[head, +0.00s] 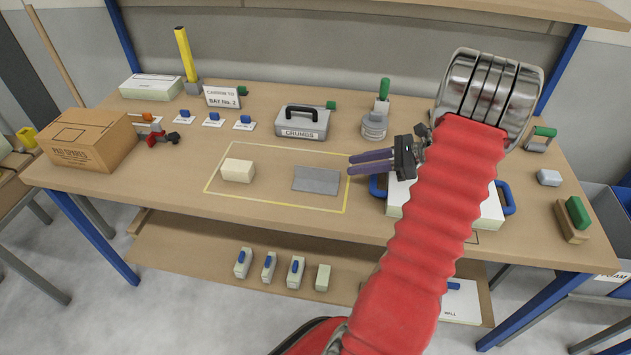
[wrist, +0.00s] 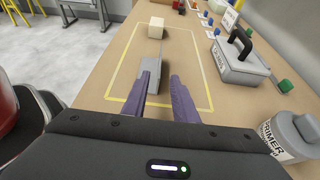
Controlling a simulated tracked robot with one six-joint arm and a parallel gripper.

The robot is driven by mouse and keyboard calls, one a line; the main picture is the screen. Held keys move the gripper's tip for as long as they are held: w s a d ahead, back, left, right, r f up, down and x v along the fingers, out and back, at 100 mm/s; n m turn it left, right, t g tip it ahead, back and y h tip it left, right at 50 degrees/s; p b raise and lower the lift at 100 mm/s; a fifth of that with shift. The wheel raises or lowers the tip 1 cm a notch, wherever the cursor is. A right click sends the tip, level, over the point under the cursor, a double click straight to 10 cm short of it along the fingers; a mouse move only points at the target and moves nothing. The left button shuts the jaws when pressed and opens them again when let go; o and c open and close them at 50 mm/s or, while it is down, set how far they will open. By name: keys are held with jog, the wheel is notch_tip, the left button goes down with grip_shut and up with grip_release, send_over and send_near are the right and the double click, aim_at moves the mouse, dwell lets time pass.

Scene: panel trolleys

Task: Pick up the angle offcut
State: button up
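The angle offcut (head: 317,181) is a grey, flat-looking L-shaped metal piece lying on the bench inside a yellow outlined rectangle. In the wrist view the offcut (wrist: 152,50) shows just beyond the fingertips, partly hidden by the left finger. My gripper (head: 353,164) has two purple fingers pointing left in the head view, just right of the offcut and apparently above the bench.
A cream block (head: 238,170) sits left of the offcut inside the outline. A white case with blue handles (head: 491,211) lies under my arm. A cardboard box (head: 88,142) is at left.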

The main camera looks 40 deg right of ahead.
aim_at(317, 180)
jog(key=x, duration=0.7)
jog(key=shift+w+a+f, duration=0.1)
jog(key=shift+w+f, duration=0.05)
jog(key=shift+x, duration=2.6)
jog(key=shift+c, duration=0.5)
grip_shut()
